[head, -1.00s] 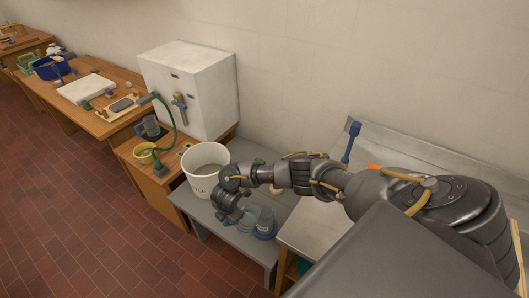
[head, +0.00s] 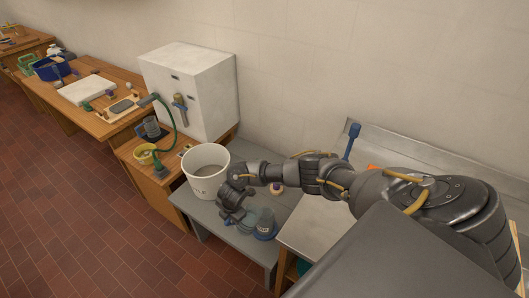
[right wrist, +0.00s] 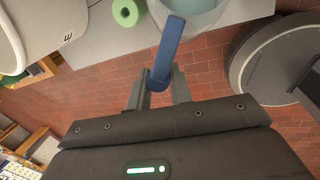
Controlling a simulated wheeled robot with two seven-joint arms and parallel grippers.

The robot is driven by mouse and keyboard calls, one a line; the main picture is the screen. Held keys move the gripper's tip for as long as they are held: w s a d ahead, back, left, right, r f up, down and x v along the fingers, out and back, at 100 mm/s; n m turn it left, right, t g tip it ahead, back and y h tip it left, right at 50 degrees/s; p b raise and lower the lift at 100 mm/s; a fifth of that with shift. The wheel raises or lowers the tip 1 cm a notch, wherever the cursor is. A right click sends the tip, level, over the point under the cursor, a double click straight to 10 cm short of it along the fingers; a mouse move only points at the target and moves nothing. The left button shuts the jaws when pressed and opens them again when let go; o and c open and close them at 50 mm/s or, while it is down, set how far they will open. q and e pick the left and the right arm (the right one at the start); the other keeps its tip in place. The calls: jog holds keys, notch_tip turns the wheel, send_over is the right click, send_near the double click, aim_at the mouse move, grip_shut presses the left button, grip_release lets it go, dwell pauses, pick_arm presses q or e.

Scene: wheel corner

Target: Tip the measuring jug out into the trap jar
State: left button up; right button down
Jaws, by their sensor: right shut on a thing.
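The measuring jug (head: 247,221) is a clear vessel on the grey low bench. In the right wrist view its blue handle (right wrist: 170,52) stands between my fingers, and its clear body (right wrist: 196,10) with pale bluish contents shows at the top edge. My right gripper (head: 229,214) is shut on this handle, at the jug's left side; its fingers also show in the right wrist view (right wrist: 159,88). The jug looks about upright. A clear vessel with a blue lower part (head: 265,226), probably the trap jar, stands close to the jug's right. My left gripper is out of view.
A large white bucket (head: 207,180) stands just left of my right gripper on the grey bench (head: 200,219). A metal-topped table (head: 308,228) is at the right. A white cabinet (head: 190,85) stands further back.

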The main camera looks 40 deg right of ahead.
jog(key=shift+d+r+y+p, duration=0.2)
jog(key=shift+r+y, duration=0.15)
jog(key=shift+r, duration=0.15)
jog(key=shift+d+r+y+p, duration=0.15)
jog(key=shift+r+y, duration=0.2)
jog(key=shift+r, duration=0.25)
jog(key=shift+s+d+r+t, duration=0.1)
jog(key=shift+t, duration=0.2)
jog(key=shift+s+d+r+y, duration=0.15)
jog(key=shift+d+r+y, duration=0.3)
jog(key=shift+r+y, duration=0.4)
jog(key=shift+d+r, duration=0.15)
jog(key=shift+s+d+r+t+y, duration=0.15)
jog(key=shift+d+r+t+y, duration=0.3)
jog(key=shift+y, duration=0.4)
jog(key=shift+r, duration=0.15)
dwell(0.6)
jog(key=shift+d+m, duration=0.1)
jog(key=shift+m, duration=0.2)
dwell(0.4)
